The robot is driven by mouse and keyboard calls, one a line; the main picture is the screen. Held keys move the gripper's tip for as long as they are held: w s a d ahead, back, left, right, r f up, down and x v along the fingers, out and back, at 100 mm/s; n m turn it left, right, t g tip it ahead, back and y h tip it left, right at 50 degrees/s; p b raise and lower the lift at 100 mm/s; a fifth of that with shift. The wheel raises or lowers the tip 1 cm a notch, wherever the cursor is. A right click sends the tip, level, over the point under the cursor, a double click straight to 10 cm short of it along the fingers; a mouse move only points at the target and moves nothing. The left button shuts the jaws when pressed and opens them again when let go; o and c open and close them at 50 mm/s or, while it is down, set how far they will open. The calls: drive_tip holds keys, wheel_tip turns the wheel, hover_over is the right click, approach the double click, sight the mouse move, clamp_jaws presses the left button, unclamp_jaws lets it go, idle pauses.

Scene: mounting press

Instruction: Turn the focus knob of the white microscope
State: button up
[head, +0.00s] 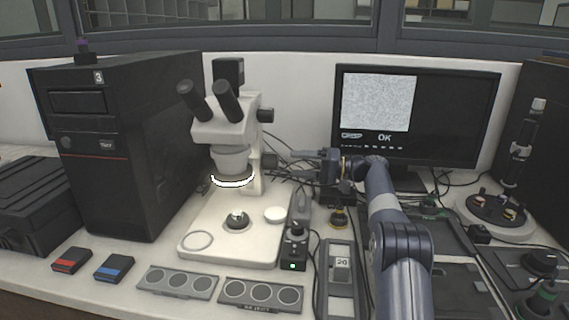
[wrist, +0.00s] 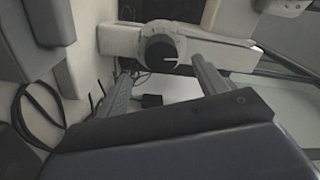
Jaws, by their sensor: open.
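The white microscope (head: 228,133) stands on its pale base in the middle of the bench, with black eyepieces tilted to the upper left. Its dark focus knob (head: 270,160) sticks out on the right side of the column. In the wrist view the knob (wrist: 160,48) is a black round face with a white mark, on a white arm of the stand. My gripper (head: 283,163) is at the right of the column, pointing left at the knob. In the wrist view my gripper (wrist: 160,65) is open, its fingers either side of the line to the knob. Contact cannot be told.
A monitor (head: 440,115) stands behind my arm at the right, a black computer case (head: 125,150) at the left. A small black box with a green light (head: 294,248) stands by the base. Cables lie behind.

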sight(271, 161)
drive_tip(key=d, duration=0.4)
drive_tip(key=shift+s+d+f, duration=0.1)
drive_tip(key=shift+s, duration=0.25)
idle(1.2)
drive_tip(key=w+a, duration=0.2)
drive_tip(key=a, duration=0.8)
drive_tip(key=shift+a+r, duration=0.2)
drive_tip(key=shift+a, duration=0.1)
